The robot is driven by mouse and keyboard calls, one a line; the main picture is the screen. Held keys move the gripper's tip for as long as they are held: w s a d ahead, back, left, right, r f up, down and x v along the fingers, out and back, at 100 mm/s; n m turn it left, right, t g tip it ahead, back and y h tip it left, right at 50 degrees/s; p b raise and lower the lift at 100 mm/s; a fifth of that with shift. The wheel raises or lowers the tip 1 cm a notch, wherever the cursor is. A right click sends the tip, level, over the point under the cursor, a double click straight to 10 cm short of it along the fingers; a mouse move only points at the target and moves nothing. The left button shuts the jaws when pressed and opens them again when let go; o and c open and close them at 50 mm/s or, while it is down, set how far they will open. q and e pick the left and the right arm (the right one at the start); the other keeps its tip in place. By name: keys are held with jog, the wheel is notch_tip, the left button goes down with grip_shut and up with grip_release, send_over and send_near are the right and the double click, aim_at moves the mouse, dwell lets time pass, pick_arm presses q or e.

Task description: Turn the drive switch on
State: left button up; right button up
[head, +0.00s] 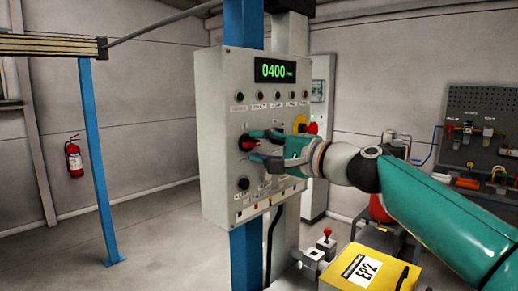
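A grey control panel (222,110) hangs on a blue post, with a lit green display (275,70) reading 0400. My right gripper (252,146) is at the left part of the panel face, its two fingers apart, one above the other. A red and black control (246,143) shows at the fingertips, level with the gap between them; whether they touch it is unclear. A black knob (243,184) sits below it. The labels are too small to read, so I cannot tell which control is the drive switch. Part of the panel is hidden behind my gripper. My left gripper is not in view.
A red emergency button (312,128) with a yellow surround is beyond my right gripper. A row of small round lamps or buttons (258,95) runs under the display. Open floor lies left.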

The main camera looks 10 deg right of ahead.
jog(key=v, duration=1.1)
jog(key=shift+s, duration=0.2)
jog(key=shift+d+f, duration=0.1)
jog(key=shift+f, duration=0.05)
